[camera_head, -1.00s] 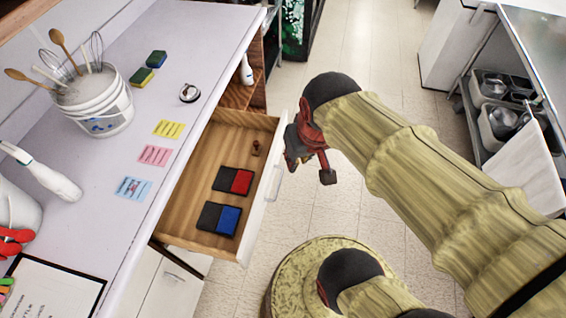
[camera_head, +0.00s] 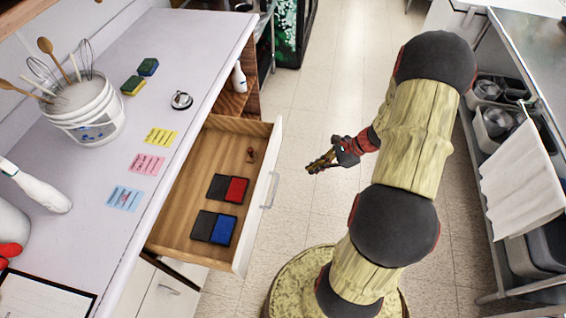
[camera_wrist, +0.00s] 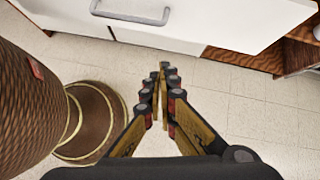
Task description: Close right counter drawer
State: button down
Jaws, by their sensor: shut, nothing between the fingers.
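The counter drawer (camera_head: 206,245) is pulled open from under the counter. Its white front panel (camera_head: 259,200) has a silver bar handle (camera_head: 271,190). Inside it lie a red and black ink pad (camera_head: 236,190), a blue and black ink pad (camera_head: 222,231) and a small brown stamp (camera_head: 251,155). My gripper (camera_head: 314,168) is shut and empty, to the right of the drawer front and apart from it. In the wrist view the fingertips (camera_wrist: 163,72) are together above the floor, and the drawer handle (camera_wrist: 130,12) shows at the top.
The counter (camera_head: 185,60) holds a white bucket of utensils (camera_head: 92,115), sponges, a bell and sticky notes. An open shelf (camera_head: 238,100) lies beyond the drawer. A metal rack (camera_head: 500,190) with pans stands at the right. The floor between is clear.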

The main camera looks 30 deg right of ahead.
jog(key=w+d+r+m+t, duration=0.1)
jog(key=w+d+r+m, duration=0.1)
jog(key=w, duration=0.2)
jog(key=shift+m, duration=0.4)
jog(key=shift+w+a+r+b+x, duration=0.25)
jog(key=shift+b+x, duration=0.5)
jog(key=shift+x, duration=1.4)
jog(key=shift+w+a+r+b+x, duration=0.1)
jog(key=shift+w+r+b+x, duration=0.45)
jog(key=shift+x, duration=1.6)
jog(key=shift+a+r+b+x, duration=0.1)
jog(key=shift+b+x, duration=0.85)
jog(key=shift+x, duration=1.2)
send_over(210, 158)
jog(key=shift+s+d, duration=0.25)
jog(key=shift+s, duration=0.15)
jog(key=shift+w+a, duration=0.3)
jog(key=shift+w, duration=0.1)
